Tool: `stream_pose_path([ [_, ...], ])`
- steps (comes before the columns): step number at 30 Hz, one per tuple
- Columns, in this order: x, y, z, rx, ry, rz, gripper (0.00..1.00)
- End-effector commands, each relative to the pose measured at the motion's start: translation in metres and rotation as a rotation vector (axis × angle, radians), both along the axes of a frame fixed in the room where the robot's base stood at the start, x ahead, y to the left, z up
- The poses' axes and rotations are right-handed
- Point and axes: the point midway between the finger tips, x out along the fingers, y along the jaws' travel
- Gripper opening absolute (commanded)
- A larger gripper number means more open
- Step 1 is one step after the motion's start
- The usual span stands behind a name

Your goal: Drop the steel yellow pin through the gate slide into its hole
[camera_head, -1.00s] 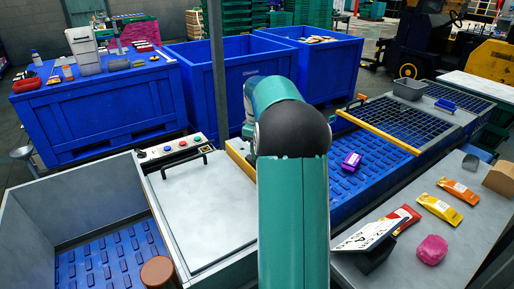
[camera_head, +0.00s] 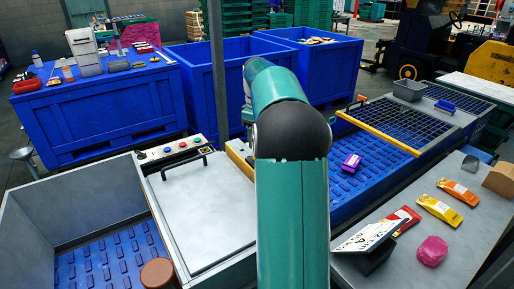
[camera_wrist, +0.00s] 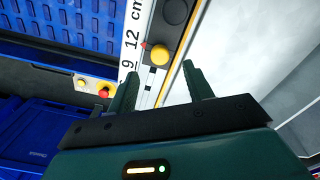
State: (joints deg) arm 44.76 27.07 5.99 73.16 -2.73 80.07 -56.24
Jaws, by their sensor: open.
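In the wrist view a round yellow head (camera_wrist: 160,54), which looks like the top of the steel yellow pin, sits on a dark grey strip that appears to be the gate slide (camera_wrist: 184,20). The pin's shaft and its hole cannot be seen. My gripper (camera_wrist: 160,70) is open and empty. Its two dark green fingers point toward the yellow head, which shows between and just beyond the fingertips, with no contact visible. In the head view my arm hides the gripper and the pin.
A white centimetre scale (camera_wrist: 131,45) with a red pointer runs beside the strip. A red button (camera_wrist: 104,92) is left of the fingers. A pale metal lid (camera_head: 205,210) lies left of my arm. A blue belt (camera_head: 345,185) with a purple packet (camera_head: 351,161) lies right.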

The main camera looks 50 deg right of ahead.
Motion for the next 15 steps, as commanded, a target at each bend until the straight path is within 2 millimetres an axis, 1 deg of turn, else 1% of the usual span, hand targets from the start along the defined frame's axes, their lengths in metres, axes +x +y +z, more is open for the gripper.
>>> stream_pose_path([
  [1, 0.001, 0.0, 0.013, -0.003, -0.003, 0.0, 0.51],
  [6, 0.001, 0.0, 0.048, -0.002, -0.003, 0.001, 0.51],
  [10, 0.001, 0.0, 0.067, -0.001, -0.001, 0.0, 0.51],
  [12, 0.0, 0.0, 0.073, -0.001, 0.0, 0.0, 0.51],
  [15, 0.0, 0.0, 0.077, 0.0, 0.0, 0.0, 0.51],
])
